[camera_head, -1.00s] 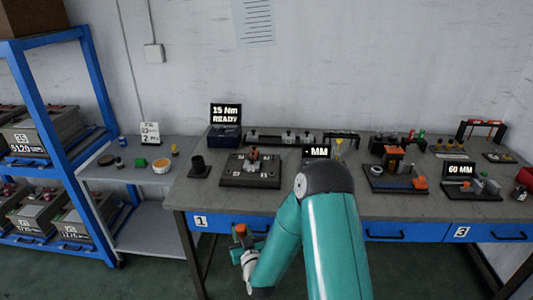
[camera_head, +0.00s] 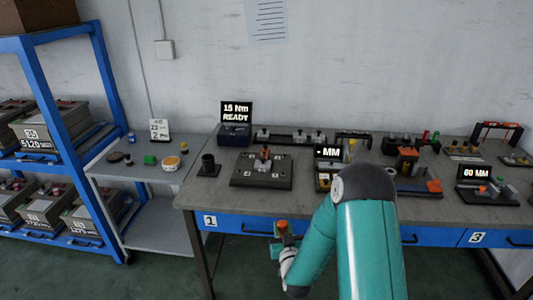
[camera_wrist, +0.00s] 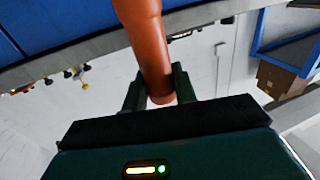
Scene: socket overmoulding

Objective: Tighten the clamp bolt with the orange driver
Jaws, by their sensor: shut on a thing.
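My gripper (camera_head: 284,240) is low in front of the bench's blue drawer fronts, below the tabletop. It is shut on the orange driver, whose orange end (camera_head: 282,225) shows above it. In the wrist view the orange driver handle (camera_wrist: 150,50) stands between the two dark fingers (camera_wrist: 160,92). The driver's tip is out of the wrist view. On the bench, a dark fixture plate (camera_head: 240,182) carries a small orange-brown part (camera_head: 264,154) at its middle. The clamp bolt is too small to make out.
A display reading "15 Nm READY" (camera_head: 237,111) stands behind the plate. A black cup-like holder (camera_head: 208,165) is left of it. A display reading "MM" (camera_head: 328,153) and more fixtures stand to the right. A blue shelf rack (camera_head: 105,95) is at left.

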